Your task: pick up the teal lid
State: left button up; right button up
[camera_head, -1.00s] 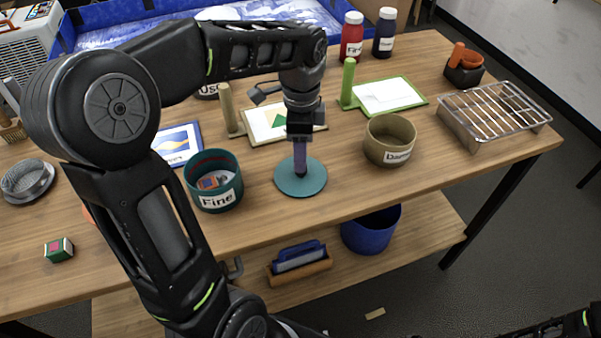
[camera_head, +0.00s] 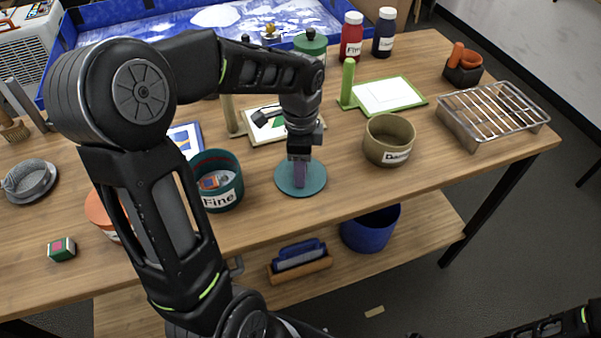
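The teal lid (camera_head: 284,184) is a flat round disc lying on the wooden table in the head view. My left gripper (camera_head: 300,183) points straight down over its middle, with the purple fingers close to or at the lid's surface. The fingers hide the centre of the lid, and I cannot tell whether they are open or shut there. A teal pot labelled "Fine" (camera_head: 217,201) stands upright just left of the lid with small items inside. Only a part of my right arm shows at the lower right corner; its gripper is out of view.
A tan pot (camera_head: 389,149) stands right of the lid. A wire rack (camera_head: 492,113) is farther right. Framed screens with a green handle (camera_head: 347,84) and a tan handle (camera_head: 230,114) lie behind. An orange pot (camera_head: 101,212) is partly behind my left arm. The table's front edge is clear near the lid.

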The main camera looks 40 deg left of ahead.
pick_arm(q)
jog(key=shift+c, duration=0.3)
grip_shut()
dwell(0.3)
